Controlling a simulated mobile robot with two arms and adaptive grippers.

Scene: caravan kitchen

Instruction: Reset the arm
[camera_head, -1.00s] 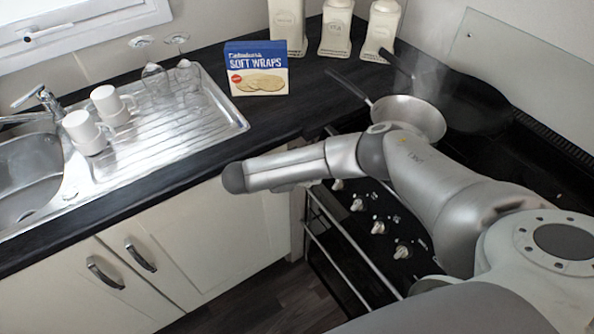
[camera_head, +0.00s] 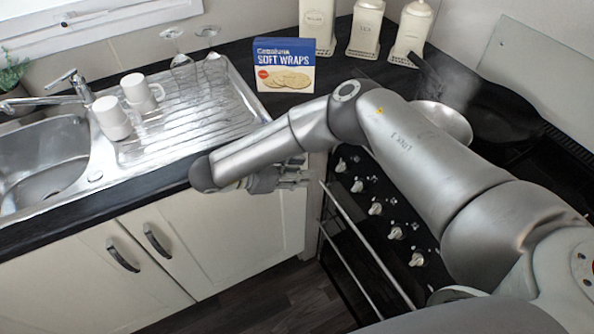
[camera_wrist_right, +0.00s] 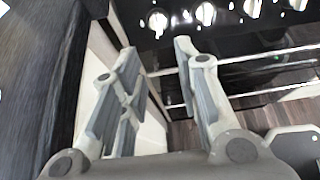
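My right arm (camera_head: 430,150) reaches in from the right across the cooker and bends back toward the worktop corner. My right gripper (camera_head: 293,176) is in front of the worktop edge, near the cooker's left front corner, with its fingers pointing right. In the right wrist view the gripper (camera_wrist_right: 157,60) has its two fingers apart with nothing between them. The oven front and cooker knobs lie beyond the fingers there. My left gripper is in neither view.
A soft wraps box (camera_head: 285,65) stands on the worktop behind my arm. White mugs (camera_head: 112,117) and upturned glasses (camera_head: 177,47) stand by the sink (camera_head: 40,165). A steaming pan (camera_head: 446,120) is on the hob, partly hidden by my arm. Cupboard doors (camera_head: 215,235) are below.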

